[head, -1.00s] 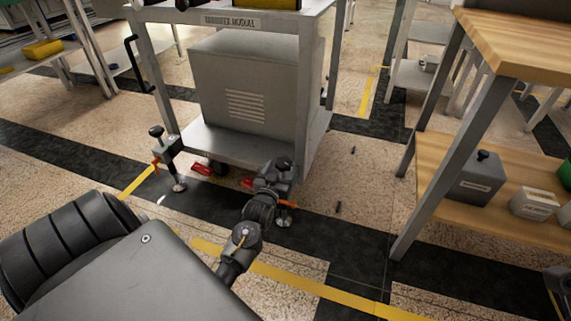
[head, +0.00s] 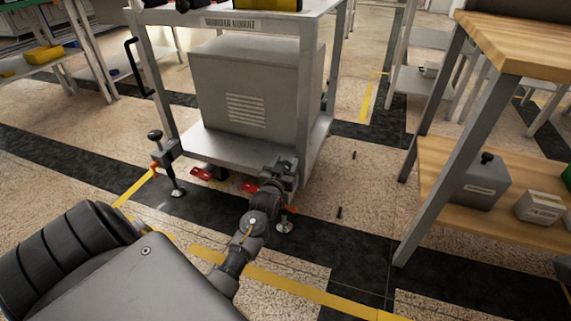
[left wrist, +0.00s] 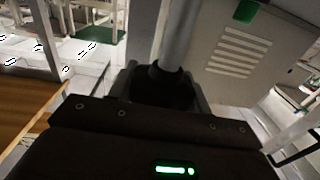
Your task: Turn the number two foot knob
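The grey cart (head: 259,155) stands on adjustable feet. Its front left foot (head: 163,148) has a black knob on top, a threaded stem and a round pad. The front right foot (head: 285,222) shows only its pad and stem; its knob is hidden behind my left gripper (head: 281,172). No foot numbers are readable. My left gripper is at that right foot's top, beside the cart leg. In the left wrist view, a dark shape (left wrist: 165,87) sits between the fingers at the base of a grey post; I cannot tell whether they grip it. My right gripper is not seen.
Red pedals (head: 201,174) stick out under the cart's lower shelf. Two small dark pieces lie on the floor between (head: 340,212). The floor in front of the cart is mostly free.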

